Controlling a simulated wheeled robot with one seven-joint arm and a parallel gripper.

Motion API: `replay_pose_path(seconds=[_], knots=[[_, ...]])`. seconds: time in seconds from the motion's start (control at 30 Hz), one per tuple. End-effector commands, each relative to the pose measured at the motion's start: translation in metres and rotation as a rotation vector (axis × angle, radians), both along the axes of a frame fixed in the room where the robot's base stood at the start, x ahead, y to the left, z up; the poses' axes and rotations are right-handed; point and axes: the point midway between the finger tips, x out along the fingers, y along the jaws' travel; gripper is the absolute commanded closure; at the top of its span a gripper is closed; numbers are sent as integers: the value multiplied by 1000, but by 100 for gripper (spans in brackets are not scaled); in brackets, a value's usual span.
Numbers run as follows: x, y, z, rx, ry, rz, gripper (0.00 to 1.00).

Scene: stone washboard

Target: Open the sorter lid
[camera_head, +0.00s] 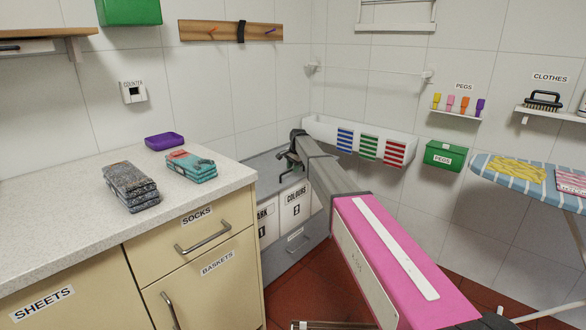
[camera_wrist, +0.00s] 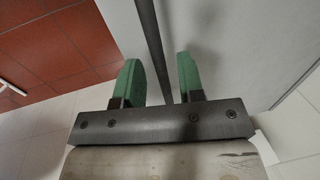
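The grey sorter (camera_head: 304,244) stands in the corner beyond the counter, its front labelled DARK and COLOURS. Its flat grey lid (camera_head: 264,166) looks closed, partly hidden by my arm and the counter. My gripper (camera_head: 288,166) is at the lid's front area, small and dark in the head view. In the wrist view my gripper (camera_wrist: 160,78) has two green fingertips apart, with a thin dark edge or bar (camera_wrist: 152,40) running between them. Gaps show on both sides of the bar. Whether it is the lid's lip, I cannot tell for sure.
The counter (camera_head: 60,220) at left holds grey folded cloths (camera_head: 130,187), teal folded cloths (camera_head: 192,166) and a purple tray (camera_head: 165,141). A white trough with striped cloths (camera_head: 368,146) is behind my arm. An ironing board (camera_head: 535,180) stands at right.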

Motion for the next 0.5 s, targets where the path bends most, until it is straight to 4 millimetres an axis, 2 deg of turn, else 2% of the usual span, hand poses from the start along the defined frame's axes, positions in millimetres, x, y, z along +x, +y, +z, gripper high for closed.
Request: replay_pose_path(seconds=[0.03,0.1,0.33,0.5], knots=[[0,0,0,0,0,0,82],[0,0,0,0,0,0,100],[0,0,2,-3,2,0,100],[4,3,16,-31,22,1,100]])
